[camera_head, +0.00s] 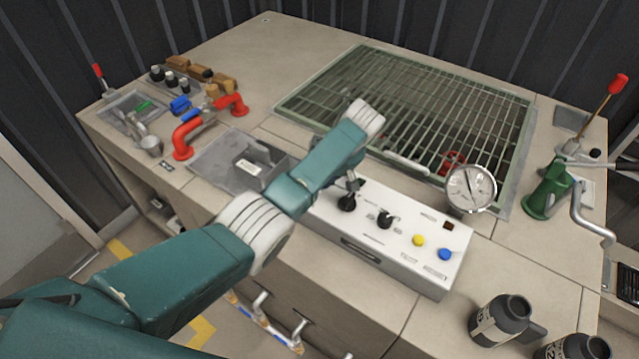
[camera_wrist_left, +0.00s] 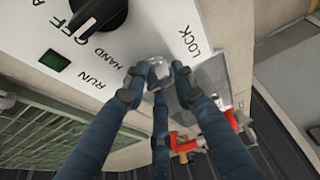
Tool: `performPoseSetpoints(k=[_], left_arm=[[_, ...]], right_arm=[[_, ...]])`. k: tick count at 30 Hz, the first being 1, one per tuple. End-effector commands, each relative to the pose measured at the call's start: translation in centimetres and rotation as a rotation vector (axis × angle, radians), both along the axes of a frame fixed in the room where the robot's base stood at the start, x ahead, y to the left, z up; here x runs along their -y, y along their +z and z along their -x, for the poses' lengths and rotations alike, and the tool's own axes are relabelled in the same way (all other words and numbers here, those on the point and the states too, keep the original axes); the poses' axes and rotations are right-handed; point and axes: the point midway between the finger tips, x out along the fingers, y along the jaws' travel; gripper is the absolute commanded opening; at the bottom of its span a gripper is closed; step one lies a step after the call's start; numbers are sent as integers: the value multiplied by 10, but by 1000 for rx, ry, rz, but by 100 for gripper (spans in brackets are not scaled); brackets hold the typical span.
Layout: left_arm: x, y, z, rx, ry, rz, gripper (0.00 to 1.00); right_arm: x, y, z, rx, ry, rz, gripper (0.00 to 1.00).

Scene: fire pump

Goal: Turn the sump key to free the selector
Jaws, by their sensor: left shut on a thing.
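In the left wrist view, the sump key (camera_wrist_left: 158,68) is a small silver piece on the white control panel (camera_wrist_left: 160,20), between the printed words HAND and LOCK. My left gripper (camera_wrist_left: 158,78) has its dark blue fingers closed around it, and they hide part of it. The selector (camera_wrist_left: 97,14) is a black knob beside it, with OFF and HAND printed near it. In the head view, my teal left arm crosses the left end of the panel (camera_head: 400,262). The key and fingertips cannot be made out clearly there. My right gripper is not in view.
The panel carries a yellow button (camera_head: 418,240) and a blue button (camera_head: 445,254). A metal grating (camera_head: 430,95) lies behind, a red pipe handle (camera_head: 187,138) to the left. Dark bottles (camera_head: 500,320) stand at front right.

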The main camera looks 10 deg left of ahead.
Motion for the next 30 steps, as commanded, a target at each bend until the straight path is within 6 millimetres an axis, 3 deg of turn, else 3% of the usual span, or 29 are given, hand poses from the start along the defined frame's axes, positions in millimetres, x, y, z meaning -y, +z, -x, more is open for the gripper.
performPoseSetpoints(k=[18,19,21,30], left_arm=[[0,4,-5,14,36,0,0],[0,5,-5,14,36,-1,32],[0,4,-4,13,36,-1,46],[0,3,-2,6,37,-1,47]], right_arm=[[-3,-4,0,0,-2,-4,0],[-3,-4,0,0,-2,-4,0],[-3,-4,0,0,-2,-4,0],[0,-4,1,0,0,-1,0]])
